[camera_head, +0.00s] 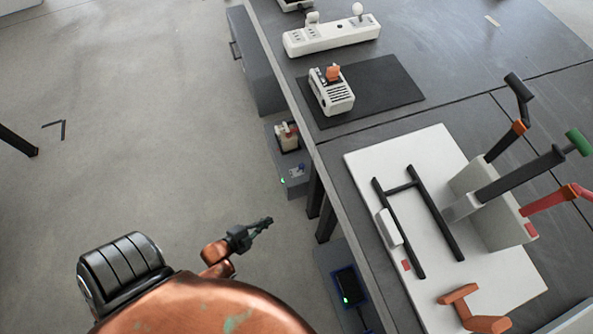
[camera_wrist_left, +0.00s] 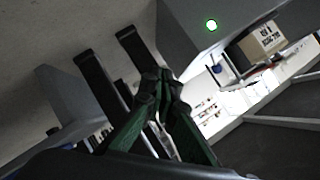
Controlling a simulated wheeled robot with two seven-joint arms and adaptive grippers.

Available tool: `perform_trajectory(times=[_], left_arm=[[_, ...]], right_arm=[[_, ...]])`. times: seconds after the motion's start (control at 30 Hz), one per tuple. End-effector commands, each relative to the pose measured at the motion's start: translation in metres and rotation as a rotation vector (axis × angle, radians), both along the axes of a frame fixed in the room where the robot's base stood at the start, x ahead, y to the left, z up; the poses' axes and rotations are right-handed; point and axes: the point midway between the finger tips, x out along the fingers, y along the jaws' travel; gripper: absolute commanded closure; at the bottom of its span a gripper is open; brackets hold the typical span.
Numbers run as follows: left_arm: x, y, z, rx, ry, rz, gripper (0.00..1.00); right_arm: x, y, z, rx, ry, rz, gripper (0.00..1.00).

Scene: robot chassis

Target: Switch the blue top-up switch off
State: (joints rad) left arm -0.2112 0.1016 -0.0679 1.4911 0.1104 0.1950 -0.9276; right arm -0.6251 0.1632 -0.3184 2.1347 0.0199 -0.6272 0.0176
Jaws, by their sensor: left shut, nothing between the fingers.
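A small blue part (camera_head: 297,169), which looks like the blue switch, sits on a grey unit (camera_head: 296,184) beside the table's left edge. It is too small to tell its position. A green light (camera_head: 283,181) glows on that unit. My left gripper (camera_head: 267,221) is shut and empty, below and left of the unit in the head view and apart from it. In the left wrist view its dark green fingers (camera_wrist_left: 166,82) meet at the tips. A lit green lamp (camera_wrist_left: 211,25) shows on a grey surface beyond them. My right gripper is not in view.
A second unit with a blue-framed dark panel (camera_head: 346,286) stands lower along the table edge. The grey table (camera_head: 455,95) holds a white switch panel (camera_head: 330,35), a white device on a black mat and a white board with levers. Open floor lies left.

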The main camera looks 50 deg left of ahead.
Motion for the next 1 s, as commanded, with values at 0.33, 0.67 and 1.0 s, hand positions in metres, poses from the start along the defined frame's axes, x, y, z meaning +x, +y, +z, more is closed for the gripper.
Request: perform_trajectory(times=[0.33, 0.67, 1.0], left_arm=[[0.143, 0.039, 0.051, 0.659, -0.052, -0.087, 1.0], [0.173, 0.029, 0.056, 0.839, -0.013, -0.133, 1.0], [0.175, 0.03, 0.054, 0.84, -0.013, -0.135, 1.0]], right_arm=[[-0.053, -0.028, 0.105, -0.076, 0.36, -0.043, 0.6], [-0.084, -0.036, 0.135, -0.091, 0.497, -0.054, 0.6], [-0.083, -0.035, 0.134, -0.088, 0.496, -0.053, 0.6]])
